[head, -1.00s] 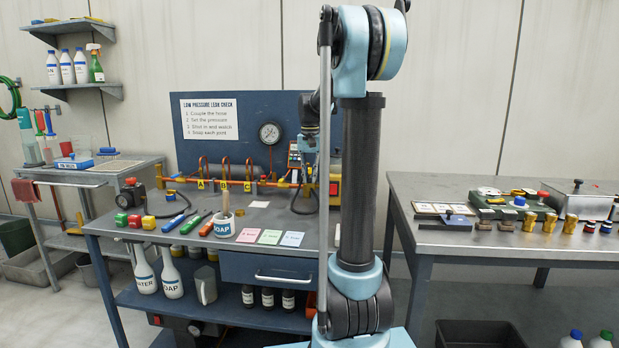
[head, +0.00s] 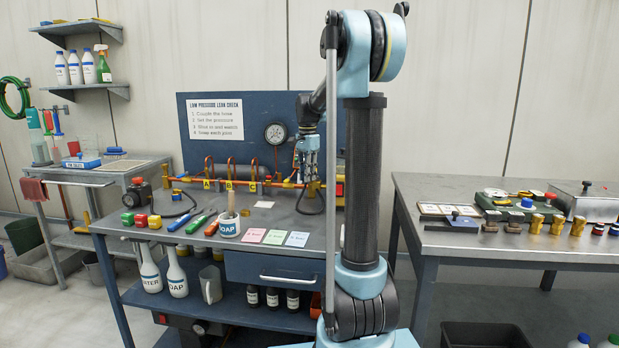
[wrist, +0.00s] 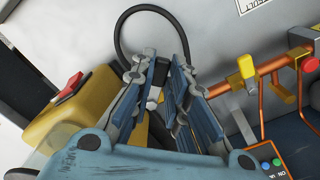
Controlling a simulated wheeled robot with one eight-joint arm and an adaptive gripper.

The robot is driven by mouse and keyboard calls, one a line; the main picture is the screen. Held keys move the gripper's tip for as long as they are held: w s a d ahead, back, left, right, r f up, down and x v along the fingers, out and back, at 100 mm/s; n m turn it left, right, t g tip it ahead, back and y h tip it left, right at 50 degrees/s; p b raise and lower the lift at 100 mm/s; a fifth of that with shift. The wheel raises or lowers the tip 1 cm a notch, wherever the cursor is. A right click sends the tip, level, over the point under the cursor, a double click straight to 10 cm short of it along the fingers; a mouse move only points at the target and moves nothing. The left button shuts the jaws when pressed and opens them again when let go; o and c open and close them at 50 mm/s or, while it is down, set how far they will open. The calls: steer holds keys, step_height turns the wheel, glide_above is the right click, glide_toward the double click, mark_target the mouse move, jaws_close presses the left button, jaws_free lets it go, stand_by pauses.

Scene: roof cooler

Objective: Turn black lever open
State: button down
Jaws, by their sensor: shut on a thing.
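My gripper (head: 310,176) reaches down at the right end of the orange pipe line on the blue bench. In the wrist view my gripper (wrist: 162,92) has its blue-grey fingers closed in around a narrow dark piece (wrist: 157,124), which seems to be the black lever. The fingers hide most of it, so I cannot tell its angle. A small pale fitting (wrist: 153,98) shows between the fingers, with a black hose looping beyond it.
A yellow box with a red switch (wrist: 68,112) is close beside the fingers. The orange pipe (wrist: 265,70) carries a yellow lever (wrist: 246,67) nearby. A pressure gauge (head: 275,133) stands behind. Soap pot (head: 229,227) and coloured cards (head: 274,237) lie nearer the bench front.

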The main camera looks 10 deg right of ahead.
steer(key=shift+w+a+m, duration=0.1)
steer(key=shift+w+m, duration=0.5)
steer(key=shift+m, duration=0.85)
steer(key=shift+w+a+m, duration=0.1)
steer(key=shift+w+m, duration=0.5)
steer(key=shift+m, duration=0.8)
steer(key=shift+w+a+m, duration=0.1)
steer(key=shift+w+m, duration=0.5)
steer(key=shift+m, duration=0.85)
steer(key=c, duration=1.6)
jaws_free()
steer(key=shift+o, duration=0.2)
step_height(320, 180, up, 12)
steer(key=shift+f, duration=0.1)
